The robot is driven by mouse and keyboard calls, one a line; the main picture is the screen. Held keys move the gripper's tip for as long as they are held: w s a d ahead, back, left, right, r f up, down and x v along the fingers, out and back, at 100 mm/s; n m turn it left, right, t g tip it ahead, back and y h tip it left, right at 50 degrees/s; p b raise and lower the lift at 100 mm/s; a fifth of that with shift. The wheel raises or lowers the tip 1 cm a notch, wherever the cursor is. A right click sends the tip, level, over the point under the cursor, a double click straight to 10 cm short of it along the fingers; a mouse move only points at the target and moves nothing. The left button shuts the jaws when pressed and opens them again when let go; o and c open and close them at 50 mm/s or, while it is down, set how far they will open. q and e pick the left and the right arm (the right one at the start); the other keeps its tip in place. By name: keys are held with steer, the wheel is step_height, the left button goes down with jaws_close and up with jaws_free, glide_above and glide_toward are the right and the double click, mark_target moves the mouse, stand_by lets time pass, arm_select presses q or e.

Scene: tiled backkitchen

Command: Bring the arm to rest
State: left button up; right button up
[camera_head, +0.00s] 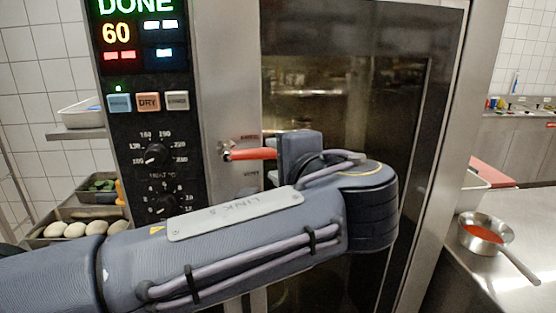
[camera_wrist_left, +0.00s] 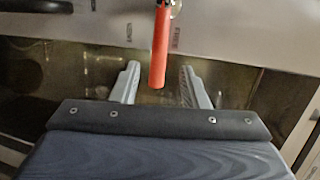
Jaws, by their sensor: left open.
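My left arm (camera_head: 230,235) comes in from the left and crosses in front of a steel oven (camera_head: 222,60). In the left wrist view, my left gripper (camera_wrist_left: 160,66) is open, its two grey fingers spread apart. The oven's red handle (camera_wrist_left: 159,50) appears between the fingers with a gap on each side; its depth relative to them is unclear. The handle also shows in the head view (camera_head: 252,154), its right end meeting the outline of my wrist. The fingers are hidden there. My right gripper is in neither view.
The oven's control panel (camera_head: 145,110) reads DONE and 60. The dark glass door (camera_head: 350,110) appears shut. At left are a tray of pale round items (camera_head: 75,230) and a shelf (camera_head: 75,133). At right, a pan of red sauce (camera_head: 484,233) stands on a steel counter (camera_head: 500,295).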

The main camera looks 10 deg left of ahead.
arm_select(q)
steer(key=s+a+f+n+g+h, duration=0.25)
steer(key=s+a+f+g, duration=0.2)
steer(key=a+f, duration=0.45)
steer(key=s+a+f+n+g+h, duration=0.25)
steer(key=s+a+f, duration=0.35)
steer(key=f, duration=0.5)
steer(key=s+d+f+n+h, duration=0.3)
steer(key=s+f+n+h, duration=0.4)
steer(key=s+f, duration=0.3)
steer(key=shift+s+d+f+n+g, duration=0.3)
steer(key=shift+s+d+n, duration=0.05)
steer(key=shift+s+n, duration=0.4)
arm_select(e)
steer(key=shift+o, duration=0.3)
